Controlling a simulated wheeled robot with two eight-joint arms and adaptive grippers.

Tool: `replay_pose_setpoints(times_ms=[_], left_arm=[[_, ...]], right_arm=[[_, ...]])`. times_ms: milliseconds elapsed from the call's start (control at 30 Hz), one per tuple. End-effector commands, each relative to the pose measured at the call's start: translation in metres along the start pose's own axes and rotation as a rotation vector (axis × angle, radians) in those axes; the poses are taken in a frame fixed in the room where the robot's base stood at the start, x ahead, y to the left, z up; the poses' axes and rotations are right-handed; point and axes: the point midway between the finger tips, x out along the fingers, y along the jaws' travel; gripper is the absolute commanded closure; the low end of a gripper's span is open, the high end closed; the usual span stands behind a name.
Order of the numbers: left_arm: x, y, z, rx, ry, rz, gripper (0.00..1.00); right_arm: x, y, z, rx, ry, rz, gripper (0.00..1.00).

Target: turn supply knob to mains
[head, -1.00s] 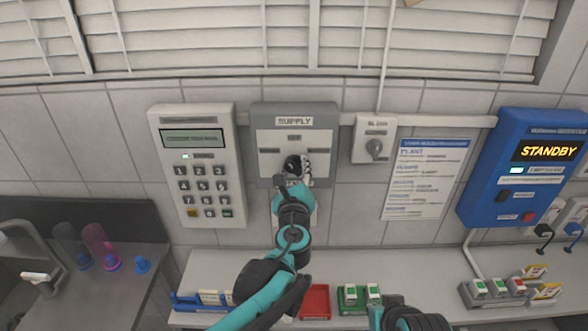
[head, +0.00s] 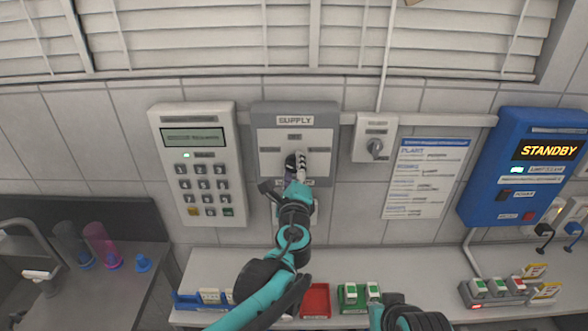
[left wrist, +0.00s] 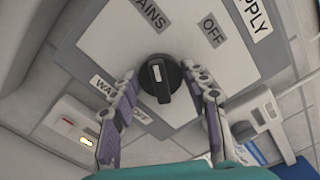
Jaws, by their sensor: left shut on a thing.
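The supply panel (head: 260,117) is a grey box with a white face on the tiled wall. Its black round supply knob (left wrist: 160,80) shows in the left wrist view, with a white mark on its bar. The mark points roughly toward the MAINS label (left wrist: 150,12); the OFF label (left wrist: 212,30) lies to the right of that. My left gripper (head: 297,163) is at the panel, shut on the knob, with a finger on each side of it in the left wrist view (left wrist: 166,108). In the head view the gripper hides most of the knob.
A keypad box (head: 192,160) hangs left of the panel. A small grey switch box (head: 374,138), a notice (head: 425,178) and a blue STANDBY unit (head: 520,170) hang to the right. The bench below holds a red tray (head: 315,300) and several small items.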

Motion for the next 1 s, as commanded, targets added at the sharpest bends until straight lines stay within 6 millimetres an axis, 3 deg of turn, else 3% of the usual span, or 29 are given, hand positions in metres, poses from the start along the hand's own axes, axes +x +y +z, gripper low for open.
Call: replay_pose_setpoints(times_ms=[267,300,367,733,867,1000], left_arm=[[0.0,0.0,0.0,-0.003,0.0,0.001,0.83],[0.0,0.0,0.0,-0.003,0.0,0.001,0.46],[0.0,0.0,0.0,-0.003,0.0,0.001,0.33],[-0.005,0.0,0.0,-0.001,0.0,0.0,0.33],[-0.023,-0.001,-0.001,-0.001,0.003,-0.001,0.33],[-0.055,-0.001,-0.001,-0.001,0.003,-0.001,0.33]], right_arm=[[0.0,0.0,0.0,0.0,0.0,0.0,1.0],[0.0,0.0,0.0,0.0,0.0,0.0,1.0],[0.0,0.0,0.0,0.0,0.0,0.0,1.0],[0.0,0.0,0.0,0.0,0.0,0.0,1.0],[0.0,0.0,0.0,0.0,0.0,0.0,1.0],[0.0,0.0,0.0,0.0,0.0,0.0,1.0]])
